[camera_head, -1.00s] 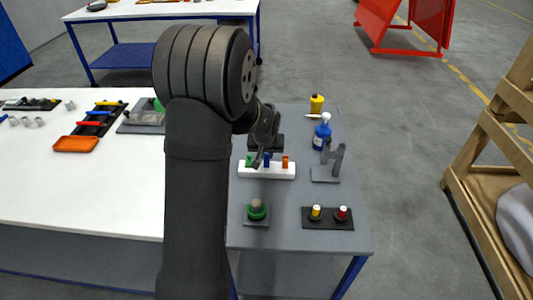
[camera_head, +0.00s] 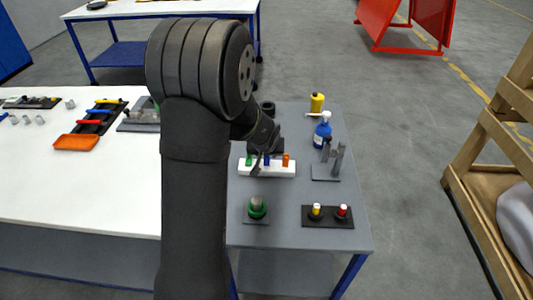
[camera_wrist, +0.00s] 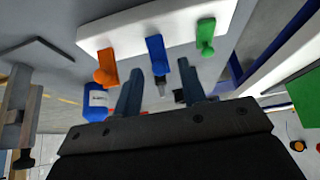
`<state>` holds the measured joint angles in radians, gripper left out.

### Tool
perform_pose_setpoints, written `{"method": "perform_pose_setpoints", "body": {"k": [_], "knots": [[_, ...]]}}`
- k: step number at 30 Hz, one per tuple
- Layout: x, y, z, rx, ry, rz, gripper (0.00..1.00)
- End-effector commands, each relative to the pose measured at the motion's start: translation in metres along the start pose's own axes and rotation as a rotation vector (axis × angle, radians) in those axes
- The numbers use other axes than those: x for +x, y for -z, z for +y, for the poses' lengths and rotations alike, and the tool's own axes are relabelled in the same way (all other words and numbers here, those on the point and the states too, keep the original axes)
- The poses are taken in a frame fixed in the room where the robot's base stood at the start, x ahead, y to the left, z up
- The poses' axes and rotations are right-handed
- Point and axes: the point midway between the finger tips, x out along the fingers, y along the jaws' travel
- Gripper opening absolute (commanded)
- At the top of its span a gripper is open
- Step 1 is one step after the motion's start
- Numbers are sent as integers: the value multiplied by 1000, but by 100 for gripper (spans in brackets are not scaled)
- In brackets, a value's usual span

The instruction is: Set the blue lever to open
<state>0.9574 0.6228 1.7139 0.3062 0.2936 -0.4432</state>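The blue lever (camera_head: 267,160) is the middle one of three on a white block (camera_head: 280,171), between a green lever (camera_head: 249,160) and an orange lever (camera_head: 285,160). In the wrist view the blue lever (camera_wrist: 155,50) sticks out from the white block (camera_wrist: 130,28), its end in line with the gap between my fingers. My gripper (camera_wrist: 160,68) is open, one finger on either side of that gap, with no clear contact. In the head view my gripper (camera_head: 258,165) is at the block, near the green and blue levers; its fingers are partly hidden.
On the grey table, a blue spray bottle (camera_head: 322,132) and a grey stand (camera_head: 325,173) are to the right. A white table (camera_head: 80,190) adjoins at left.

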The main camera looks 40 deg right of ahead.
Motion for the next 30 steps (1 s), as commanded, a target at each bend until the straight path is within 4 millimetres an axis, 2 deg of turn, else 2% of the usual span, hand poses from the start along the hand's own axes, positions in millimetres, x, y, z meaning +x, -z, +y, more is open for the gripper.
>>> {"method": "perform_pose_setpoints", "body": {"k": [8, 13, 30], "knots": [[-1, 0, 1, 1, -1, 1, 38], [-15, 1, 1, 1, -1, 4, 38], [-116, 1, 1, 0, -2, 5, 38]]}}
